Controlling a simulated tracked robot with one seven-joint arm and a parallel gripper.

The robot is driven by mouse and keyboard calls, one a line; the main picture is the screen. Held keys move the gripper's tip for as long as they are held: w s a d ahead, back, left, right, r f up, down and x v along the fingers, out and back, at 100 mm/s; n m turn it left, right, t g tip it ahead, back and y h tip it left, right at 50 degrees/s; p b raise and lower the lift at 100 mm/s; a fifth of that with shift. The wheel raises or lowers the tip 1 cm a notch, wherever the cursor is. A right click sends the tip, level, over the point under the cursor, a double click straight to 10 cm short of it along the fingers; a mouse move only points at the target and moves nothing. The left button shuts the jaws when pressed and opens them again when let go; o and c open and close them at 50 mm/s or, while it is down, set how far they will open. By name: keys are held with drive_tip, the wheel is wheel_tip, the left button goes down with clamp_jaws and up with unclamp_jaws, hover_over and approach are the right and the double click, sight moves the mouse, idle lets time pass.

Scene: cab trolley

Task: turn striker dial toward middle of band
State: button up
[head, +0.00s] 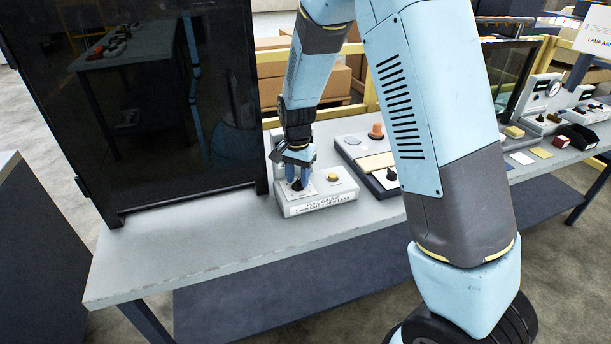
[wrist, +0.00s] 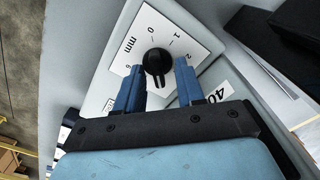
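A grey box (head: 330,202) with a sloped, labelled front stands on the bench, under my gripper (head: 299,182). Its black round dial (wrist: 157,61) sits on a white scale plate (wrist: 178,27) marked "mm" with the figures 0, 1 and 2. A two-pronged pointer on the dial faces the bottom of the wrist view. My gripper (wrist: 158,68) is open, its blue fingers on either side of the dial with a visible gap each side. I cannot tell how far the fingertips stand above the plate. No marked band can be made out.
A brass button (head: 332,177) is on the same box, right of the dial. A tall dark cabinet (head: 150,110) stands close on the left. The bench front (head: 200,245) is clear.

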sight(298, 179)
drive_tip(key=shift+a+r, duration=0.1)
wheel_tip(298, 179, up, 14)
drive_tip(key=shift+f, duration=0.25)
idle(0.5)
